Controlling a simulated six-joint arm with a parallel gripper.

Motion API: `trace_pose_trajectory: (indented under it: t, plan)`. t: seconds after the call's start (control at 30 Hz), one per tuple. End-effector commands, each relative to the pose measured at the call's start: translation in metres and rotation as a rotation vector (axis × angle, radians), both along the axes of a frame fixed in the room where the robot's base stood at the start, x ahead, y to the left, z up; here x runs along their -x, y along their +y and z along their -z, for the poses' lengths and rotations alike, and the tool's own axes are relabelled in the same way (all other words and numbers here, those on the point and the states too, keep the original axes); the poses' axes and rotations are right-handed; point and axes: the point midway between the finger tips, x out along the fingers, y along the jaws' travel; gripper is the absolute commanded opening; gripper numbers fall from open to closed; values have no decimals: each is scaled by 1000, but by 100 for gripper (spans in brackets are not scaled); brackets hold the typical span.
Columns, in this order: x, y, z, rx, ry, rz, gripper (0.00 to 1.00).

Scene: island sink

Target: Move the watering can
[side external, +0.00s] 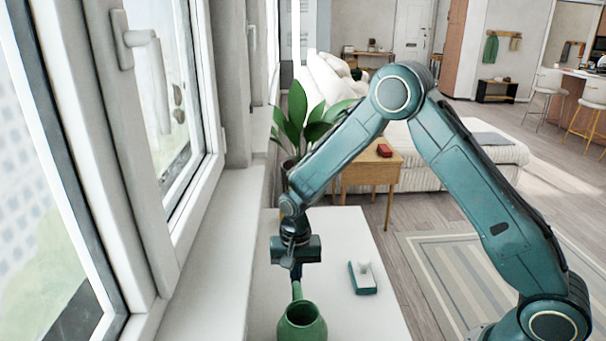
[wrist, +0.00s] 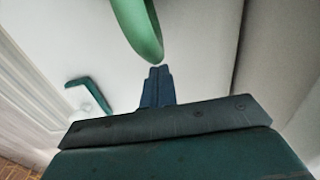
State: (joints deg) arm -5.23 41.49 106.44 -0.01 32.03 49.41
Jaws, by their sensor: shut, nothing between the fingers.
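The green watering can (side external: 302,323) stands on the white table at the bottom of the side view, with its lower part cut off by the frame edge. A green part of it, tapering to a rounded end (wrist: 140,25), shows at the top of the wrist view. My gripper (side external: 296,272) points down at the can's far side, close to the upright green part. In the wrist view the fingertips (wrist: 160,72) are together, just below the green end, with nothing between them. I cannot tell whether they touch the can.
The window sill (side external: 205,270) and window run along the left. A potted plant (side external: 300,125) stands behind. The table's right side is mostly clear.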

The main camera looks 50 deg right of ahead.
Motion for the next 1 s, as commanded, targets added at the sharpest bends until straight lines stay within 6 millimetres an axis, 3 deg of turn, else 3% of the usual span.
trace_pose_trajectory:
  t: [0.27, 0.8, 1.0]
  plan:
    - [-21, -21, 0, 0, 0, 3, 0]
    - [-22, -21, -80, 0, -3, 0, 0]
    - [-21, -21, -97, 0, -1, 0, 0]
